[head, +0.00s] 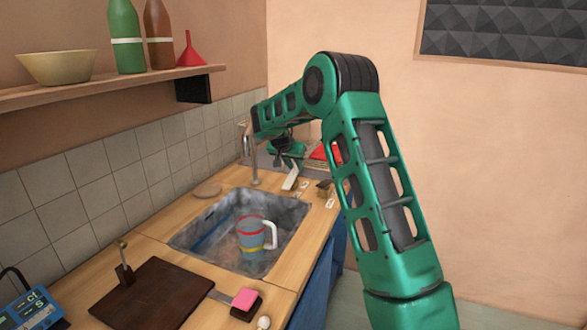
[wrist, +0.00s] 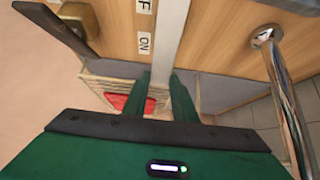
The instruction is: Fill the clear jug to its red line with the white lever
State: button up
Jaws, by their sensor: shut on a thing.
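The clear jug (head: 251,240) stands upright in the sink, with a red line near its top, a yellow line lower down and a white handle at its right. Its water level is too small to tell. The white lever (head: 290,178) is on the counter right of the tap; in the wrist view it is a pale bar (wrist: 171,38) beside OFF/ON labels, with "ON" nearest my fingers. My gripper (wrist: 162,88) is shut on the lever's end, a finger on each side.
The tap (head: 254,160) rises behind the sink (head: 185,238); its metal spout (wrist: 287,95) is right of my gripper in the wrist view. A brass-coloured lever (head: 324,187) stands close to the white one. A dark board (head: 150,295) and pink sponge (head: 245,298) lie in front.

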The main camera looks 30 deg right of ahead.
jog(key=shift+w+a, duration=0.1)
jog(key=shift+a, duration=0.05)
jog(key=o, duration=1)
jog(key=shift+o, duration=0.2)
jog(key=v, duration=1)
jog(key=shift+r, duration=0.3)
jog(key=shift+a, duration=0.15)
